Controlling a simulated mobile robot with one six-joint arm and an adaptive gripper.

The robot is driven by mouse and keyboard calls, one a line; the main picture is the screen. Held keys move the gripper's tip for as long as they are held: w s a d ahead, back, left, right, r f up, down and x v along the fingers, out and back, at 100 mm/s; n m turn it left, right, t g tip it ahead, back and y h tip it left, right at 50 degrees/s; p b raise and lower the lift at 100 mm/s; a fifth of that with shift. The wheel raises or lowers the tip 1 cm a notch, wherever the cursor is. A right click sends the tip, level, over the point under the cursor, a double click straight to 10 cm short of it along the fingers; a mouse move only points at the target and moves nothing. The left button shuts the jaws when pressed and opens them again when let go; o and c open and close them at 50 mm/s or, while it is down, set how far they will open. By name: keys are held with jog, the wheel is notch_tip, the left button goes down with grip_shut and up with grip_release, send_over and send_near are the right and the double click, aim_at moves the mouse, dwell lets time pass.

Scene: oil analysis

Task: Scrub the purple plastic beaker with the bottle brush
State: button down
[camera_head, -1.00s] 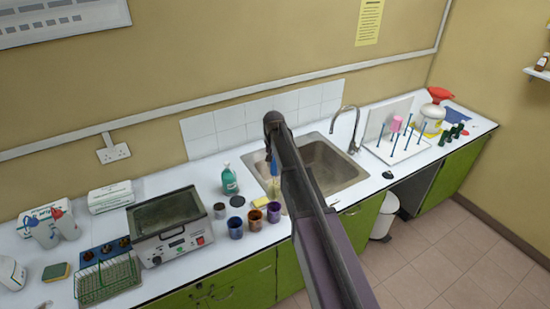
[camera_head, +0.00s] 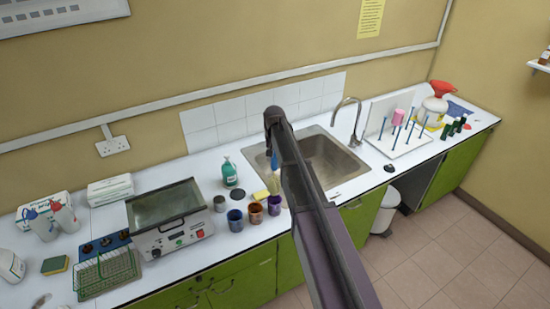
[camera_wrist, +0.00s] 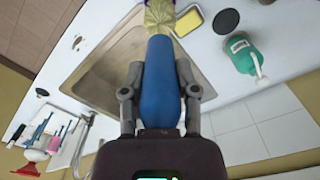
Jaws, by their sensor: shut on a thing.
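My gripper (camera_wrist: 161,93) is shut on the blue handle of the bottle brush (camera_wrist: 160,62). The brush points down, with its pale yellow bristle head (camera_wrist: 160,13) at the far end. In the head view the bristle head (camera_head: 273,182) is at the mouth of the purple plastic beaker (camera_head: 274,207). In the wrist view a bit of purple rim shows around the bristles at the top edge. I cannot tell how deep the bristles are. My arm hides most of the gripper in the head view.
A brown beaker (camera_head: 255,215) and a blue one (camera_head: 235,221) stand left of the purple beaker. A yellow sponge (camera_wrist: 189,22) and a green bottle (camera_wrist: 243,57) are close by. The sink (camera_head: 343,160) lies right, with a tap (camera_head: 357,125) and drying rack (camera_head: 398,143) beyond.

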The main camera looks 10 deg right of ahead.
aim_at(274, 179)
jog(key=shift+f+b, duration=3.9)
jog(key=shift+f, duration=0.25)
jog(key=shift+f+b, duration=1.75)
jog(key=shift+r, duration=0.15)
jog(key=shift+r+p, duration=1.65)
jog(key=shift+p, duration=0.15)
jog(key=shift+f, duration=0.15)
